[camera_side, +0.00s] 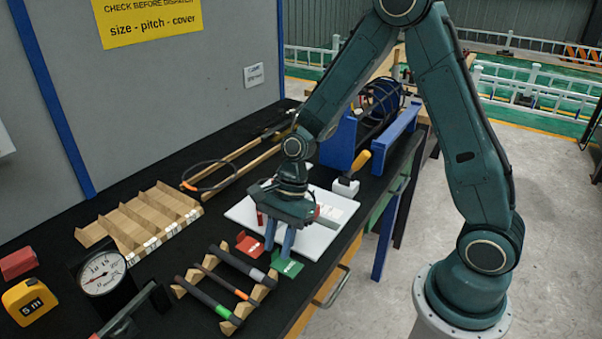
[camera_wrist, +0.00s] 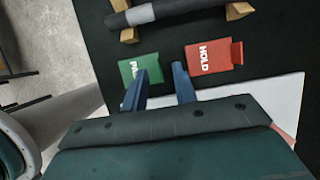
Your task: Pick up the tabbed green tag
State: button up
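The green tag (camera_side: 287,267) lies flat on the black bench top near its front edge. It also shows in the wrist view (camera_wrist: 141,66), with white lettering only partly legible. Whether the fingertips touch the bench I cannot tell.
A red tag (camera_wrist: 208,57) reading HOLD lies close to the right of the green one in the wrist view. A rack of dark bars (camera_side: 226,287) stands near the tags. A white board (camera_side: 322,240) lies behind my gripper, and a wooden slotted rack (camera_side: 140,217) stands left.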

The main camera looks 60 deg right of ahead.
jog(key=shift+a+f, duration=0.15)
jog(key=shift+f, duration=0.25)
jog(key=shift+c, duration=0.5)
grip_shut()
